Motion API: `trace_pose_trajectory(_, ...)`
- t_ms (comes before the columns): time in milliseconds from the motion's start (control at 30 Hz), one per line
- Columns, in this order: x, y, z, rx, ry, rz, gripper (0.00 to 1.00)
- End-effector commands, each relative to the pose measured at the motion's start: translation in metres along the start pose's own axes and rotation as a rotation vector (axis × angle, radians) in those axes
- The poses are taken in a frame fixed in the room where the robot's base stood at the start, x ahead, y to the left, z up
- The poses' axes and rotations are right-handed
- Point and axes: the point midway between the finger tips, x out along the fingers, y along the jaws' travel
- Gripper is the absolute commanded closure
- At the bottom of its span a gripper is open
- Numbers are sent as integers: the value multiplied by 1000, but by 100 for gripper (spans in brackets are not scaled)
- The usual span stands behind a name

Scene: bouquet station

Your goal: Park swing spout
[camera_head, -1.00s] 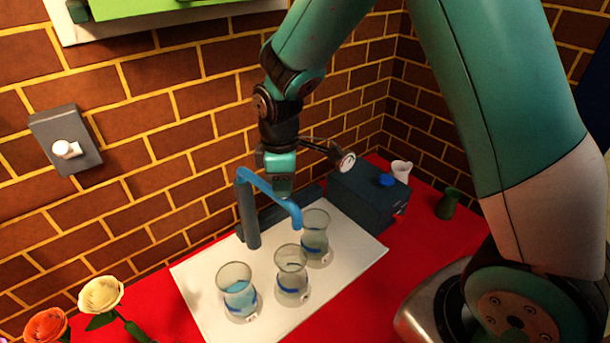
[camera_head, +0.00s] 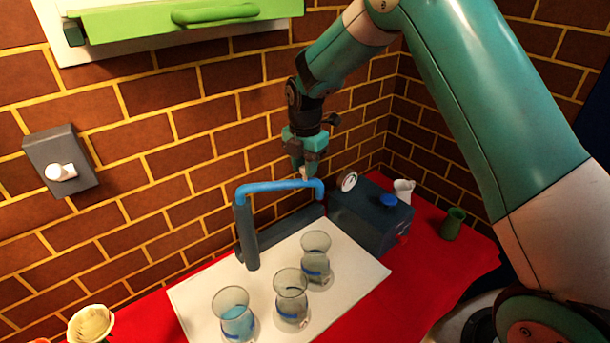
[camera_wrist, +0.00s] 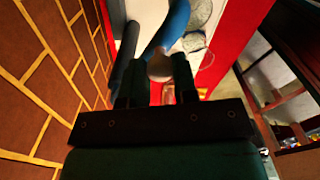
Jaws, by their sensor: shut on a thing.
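The blue swing spout (camera_head: 270,187) is a bent tube on top of a dark upright post (camera_head: 246,235) beside the brick wall. Its arm now points right along the wall, and its down-turned end is behind the glasses, above the dark base bar. My gripper (camera_head: 304,172) is shut on the spout near its outer end. Three glass vases stand on the white board (camera_head: 350,270): one with blue liquid (camera_head: 234,318), a middle one (camera_head: 291,300) and a back one (camera_head: 315,262).
A dark box (camera_head: 365,222) with a blue knob and a round gauge (camera_head: 348,181) stands right of the spout. A white cup (camera_head: 403,190) and a green vase (camera_head: 452,223) are farther right. A green-fronted cabinet (camera_head: 190,25) hangs above.

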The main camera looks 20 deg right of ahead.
Motion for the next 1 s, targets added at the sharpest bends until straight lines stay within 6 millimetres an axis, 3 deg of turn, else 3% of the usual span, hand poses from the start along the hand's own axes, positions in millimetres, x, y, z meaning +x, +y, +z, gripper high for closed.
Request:
trace_pose_trajectory(200,-1,26,20,-192,-1,4,100)
trace_pose_trajectory(500,-1,52,35,-383,-1,3,100)
trace_pose_trajectory(1000,-1,66,40,-479,-1,1,100)
